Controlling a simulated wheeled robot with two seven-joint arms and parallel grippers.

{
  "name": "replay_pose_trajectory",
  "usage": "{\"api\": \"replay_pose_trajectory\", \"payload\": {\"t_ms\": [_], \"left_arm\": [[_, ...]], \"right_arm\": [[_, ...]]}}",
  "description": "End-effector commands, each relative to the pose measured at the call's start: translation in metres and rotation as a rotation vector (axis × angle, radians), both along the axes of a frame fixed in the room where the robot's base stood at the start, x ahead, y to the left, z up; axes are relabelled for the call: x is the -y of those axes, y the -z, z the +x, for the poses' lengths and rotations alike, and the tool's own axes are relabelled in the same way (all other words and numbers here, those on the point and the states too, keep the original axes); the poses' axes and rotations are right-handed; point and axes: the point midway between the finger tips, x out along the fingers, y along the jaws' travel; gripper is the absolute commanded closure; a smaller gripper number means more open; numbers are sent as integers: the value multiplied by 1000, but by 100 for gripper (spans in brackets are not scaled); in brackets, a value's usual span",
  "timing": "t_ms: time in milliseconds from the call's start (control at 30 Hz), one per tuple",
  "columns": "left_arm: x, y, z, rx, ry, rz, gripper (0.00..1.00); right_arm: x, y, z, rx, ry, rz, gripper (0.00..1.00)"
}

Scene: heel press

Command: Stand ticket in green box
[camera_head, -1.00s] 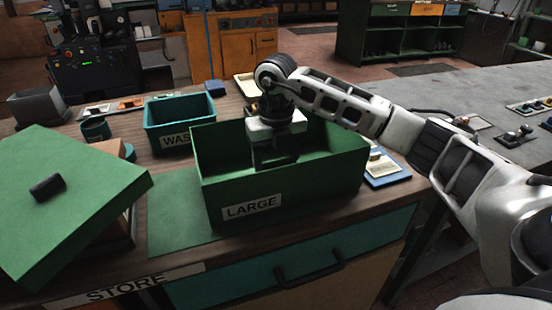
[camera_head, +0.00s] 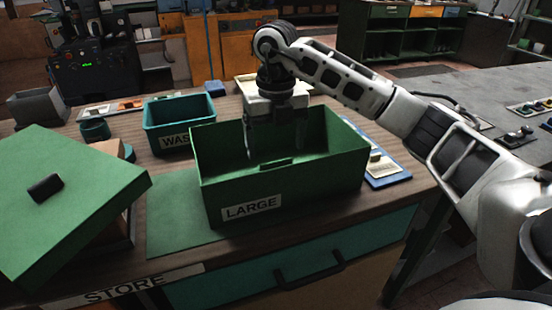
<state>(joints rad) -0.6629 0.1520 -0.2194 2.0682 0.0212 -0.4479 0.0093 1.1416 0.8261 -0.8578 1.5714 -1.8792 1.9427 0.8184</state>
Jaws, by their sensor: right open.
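The green box (camera_head: 285,190) labelled LARGE stands open on the wooden bench. A small dark green piece (camera_head: 277,163) shows just above the middle of its front wall, inside the box. It may be the ticket's top edge, but I cannot tell for sure. My right gripper (camera_head: 276,135) points down over the box, with its fingers spread apart and nothing seen between them. The fingertips are at or just inside the box opening, behind that piece. The box floor is mostly hidden by the front wall. My left gripper is not in view.
A teal bin (camera_head: 180,122) labelled WAS... stands behind left of the box. A large tilted green lid (camera_head: 70,200) with a dark knob is at the left. A blue tray (camera_head: 388,170) lies right of the box. A green mat (camera_head: 175,232) lies bare at front left.

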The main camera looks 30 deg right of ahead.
Motion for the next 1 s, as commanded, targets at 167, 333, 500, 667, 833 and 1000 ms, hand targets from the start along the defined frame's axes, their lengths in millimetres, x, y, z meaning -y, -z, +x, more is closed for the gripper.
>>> {"api": "replay_pose_trajectory", "payload": {"t_ms": [167, 333, 500, 667, 833, 1000], "left_arm": [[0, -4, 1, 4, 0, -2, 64], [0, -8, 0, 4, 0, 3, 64], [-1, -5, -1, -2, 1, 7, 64], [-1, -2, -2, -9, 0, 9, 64], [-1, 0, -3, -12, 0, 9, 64], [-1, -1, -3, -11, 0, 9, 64]], "right_arm": [[0, -41, 1, 4, 0, 0, 16], [0, -62, 0, 1, 0, 0, 16], [0, -68, 0, -1, 0, 0, 16], [0, -68, 0, -1, 0, 0, 16], [0, -68, 0, -1, 0, 0, 16], [0, -67, 0, -1, 0, 0, 16]]}}
